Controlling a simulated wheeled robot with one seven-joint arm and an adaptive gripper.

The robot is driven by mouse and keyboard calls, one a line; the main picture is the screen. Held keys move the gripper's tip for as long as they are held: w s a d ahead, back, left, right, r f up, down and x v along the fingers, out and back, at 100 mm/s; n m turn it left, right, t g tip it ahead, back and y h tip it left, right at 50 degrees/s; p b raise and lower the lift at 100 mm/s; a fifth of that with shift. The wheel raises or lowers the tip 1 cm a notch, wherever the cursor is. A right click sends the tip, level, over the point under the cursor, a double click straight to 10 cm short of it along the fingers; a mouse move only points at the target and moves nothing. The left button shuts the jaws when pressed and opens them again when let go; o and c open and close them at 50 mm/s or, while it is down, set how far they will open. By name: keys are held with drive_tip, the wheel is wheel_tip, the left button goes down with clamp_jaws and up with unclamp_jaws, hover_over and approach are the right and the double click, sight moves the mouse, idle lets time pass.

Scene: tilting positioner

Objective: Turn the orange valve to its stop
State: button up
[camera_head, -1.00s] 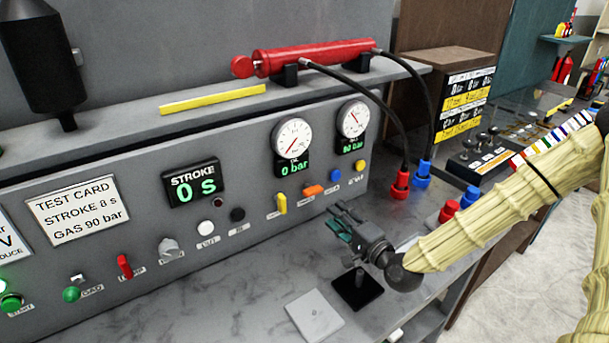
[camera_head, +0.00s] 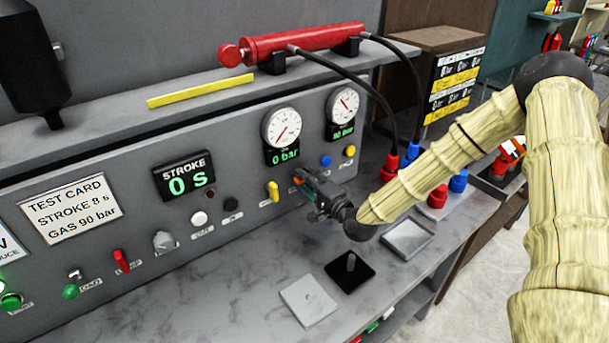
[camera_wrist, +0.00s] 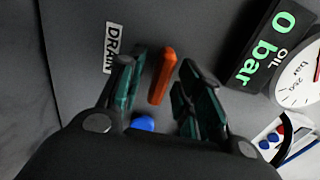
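The orange valve (camera_wrist: 162,76) is a slim lever on the grey panel beside the DRAIN label, seen in the wrist view. My gripper (camera_wrist: 160,88) is open, with one finger on each side of the valve and a visible gap to both. In the head view my gripper (camera_head: 304,188) is at the panel below the gauges and hides most of the valve; only a bit of orange (camera_head: 298,180) shows at its fingertips. The depth between the fingertips and the panel is hard to tell.
A yellow lever (camera_head: 273,191) sits just left of my gripper, and a blue knob (camera_head: 326,160) and yellow knob (camera_head: 349,151) to its right. The oil gauge (camera_head: 282,128) reads 0 bar above. Red and blue hose couplings (camera_head: 390,167) stand right. A black plate with a peg (camera_head: 350,270) lies below.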

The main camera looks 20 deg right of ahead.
drive_tip(key=shift+a+r, duration=0.1)
drive_tip(key=shift+r, duration=0.1)
drive_tip(key=shift+w+a+f, duration=0.1)
drive_tip(key=shift+w+f, duration=0.25)
drive_tip(key=shift+w, duration=0.25)
drive_tip(key=shift+s+r, duration=0.15)
drive_tip(key=shift+s, duration=0.05)
drive_tip(key=shift+c, duration=1.4)
clamp_jaws()
